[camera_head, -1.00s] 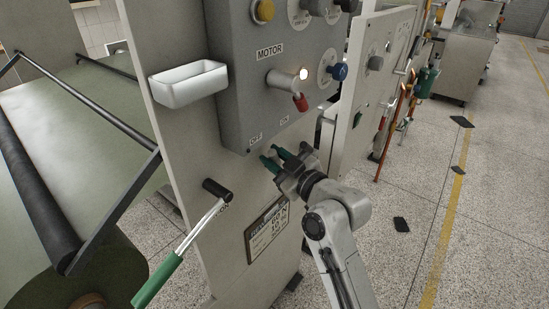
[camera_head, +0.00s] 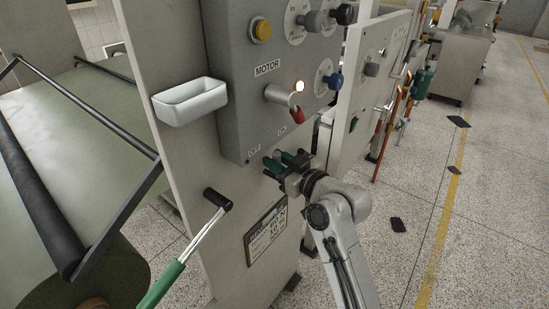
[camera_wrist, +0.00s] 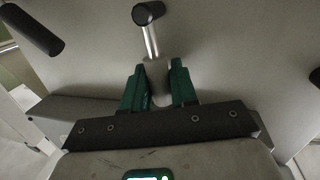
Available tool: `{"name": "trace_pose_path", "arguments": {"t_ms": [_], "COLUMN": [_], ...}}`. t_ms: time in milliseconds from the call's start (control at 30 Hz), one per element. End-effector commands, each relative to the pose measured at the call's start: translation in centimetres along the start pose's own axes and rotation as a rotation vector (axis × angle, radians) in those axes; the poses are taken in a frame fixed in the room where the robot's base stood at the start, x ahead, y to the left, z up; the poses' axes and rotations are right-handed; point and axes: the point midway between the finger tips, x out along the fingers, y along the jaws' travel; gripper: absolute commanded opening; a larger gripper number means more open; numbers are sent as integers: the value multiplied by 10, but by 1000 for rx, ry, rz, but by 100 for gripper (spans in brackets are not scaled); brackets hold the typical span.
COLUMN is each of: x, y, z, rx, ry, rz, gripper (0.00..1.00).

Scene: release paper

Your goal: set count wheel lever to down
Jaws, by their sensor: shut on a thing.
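A lever (camera_wrist: 151,42) in the wrist view has a black round pivot end, a silver shaft and a pale grip (camera_wrist: 158,78). I take it for the count wheel lever; no label for it is readable. My gripper (camera_wrist: 158,88) has green fingers, one on each side of the pale grip, shut on it. The shaft runs up the picture from the fingers to the pivot. In the head view my gripper (camera_head: 279,164) is just under the lower edge of the grey motor box (camera_head: 240,90), close to the pale machine panel. The lever cannot be made out there.
A green-handled lever (camera_head: 190,250) on a black pivot sticks out lower left of my gripper. A red-tipped motor lever (camera_head: 296,114) is above it. A white tray (camera_head: 190,101) hangs at left. The speckled floor (camera_head: 420,190) at right is mostly clear.

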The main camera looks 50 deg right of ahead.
Motion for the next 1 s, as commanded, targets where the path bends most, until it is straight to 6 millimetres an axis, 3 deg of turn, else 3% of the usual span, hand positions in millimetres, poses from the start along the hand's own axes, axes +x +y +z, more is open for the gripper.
{"name": "trace_pose_path", "arguments": {"t_ms": [400, 1000], "x": [3, 4], "y": [13, 17], "z": [0, 2], "rx": [233, 286], "ry": [-47, -57], "rz": [-23, -26], "gripper": [0, 0]}}
